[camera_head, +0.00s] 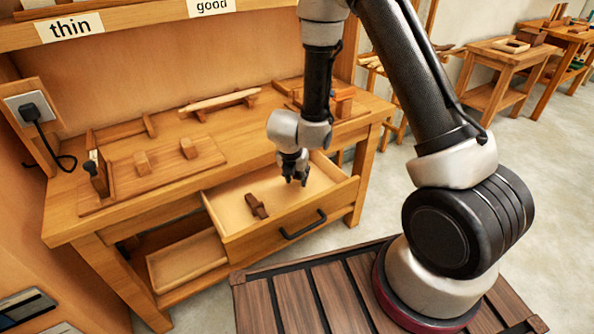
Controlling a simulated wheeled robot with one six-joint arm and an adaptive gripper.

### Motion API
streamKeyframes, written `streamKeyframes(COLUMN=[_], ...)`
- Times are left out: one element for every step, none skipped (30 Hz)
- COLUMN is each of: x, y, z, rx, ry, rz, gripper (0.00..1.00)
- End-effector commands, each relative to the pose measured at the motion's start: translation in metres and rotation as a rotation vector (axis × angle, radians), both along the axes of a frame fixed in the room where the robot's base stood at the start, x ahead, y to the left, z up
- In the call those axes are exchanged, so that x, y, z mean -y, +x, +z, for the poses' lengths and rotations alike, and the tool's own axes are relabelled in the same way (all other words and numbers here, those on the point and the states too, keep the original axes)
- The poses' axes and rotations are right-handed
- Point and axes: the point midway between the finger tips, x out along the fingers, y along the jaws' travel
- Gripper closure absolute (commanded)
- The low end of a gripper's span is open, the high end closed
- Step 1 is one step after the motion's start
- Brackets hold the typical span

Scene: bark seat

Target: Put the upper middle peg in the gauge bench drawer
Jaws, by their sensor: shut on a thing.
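The gauge bench drawer (337,203) is pulled open at the front of the wooden bench, with a dark handle (303,226) on its front. My gripper (295,181) points down over the right part of the drawer. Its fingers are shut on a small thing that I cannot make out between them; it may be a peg. A dark brown wooden piece (257,206) lies on the drawer floor, left of my gripper and apart from it. I cannot tell which piece is the upper middle peg.
On the bench top (150,207) are a board with small blocks (142,163), a pale bar (219,100) on two supports, and a fixture at the right. Signs read "thin" (69,27) and "good" (212,7). A lower tray (187,262) sits below the drawer. Other workbenches (507,62) stand behind.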

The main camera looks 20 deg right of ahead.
Motion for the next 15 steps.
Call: streamKeyframes(x=[0.0001,0.0,0.0,0.0,0.0,0.0,0.0,0.0,0.0,0.0,-0.0001,-0.0001,-0.0001,-0.0001,-0.0001], y=[0.0001,0.0002,0.0002,0.0001,0.0001,0.0001,0.0001,0.0001,0.0001,0.0001,0.0,0.0,0.0,0.0,0.0], z=[-0.0009,-0.0012,-0.0014,-0.0016,-0.0016,-0.0016,-0.0016,-0.0016,-0.0016,-0.0016,-0.0015,-0.0015,-0.0015,-0.0015,-0.0015], rx=[0.0,0.0,0.001,0.001,0.001,0.001,0.001,0.001,0.001,0.001,0.001,0.001,0.001,0.0,0.0], ry=[0.0,0.0,0.0,0.0,0.0,0.0,0.0,0.0,0.0,0.0,-0.001,-0.001,-0.001,0.0,0.0], rz=[0.0,0.0,0.0,0.0,0.0,0.0,0.0,0.0,0.0,0.0,0.0,0.0,0.0,0.0,0.0], gripper=[0.94,0.94,0.94,0.94,0.94,0.94,0.94,0.94,0.94,0.63,0.58,0.51,0.45,0.4,0.4])
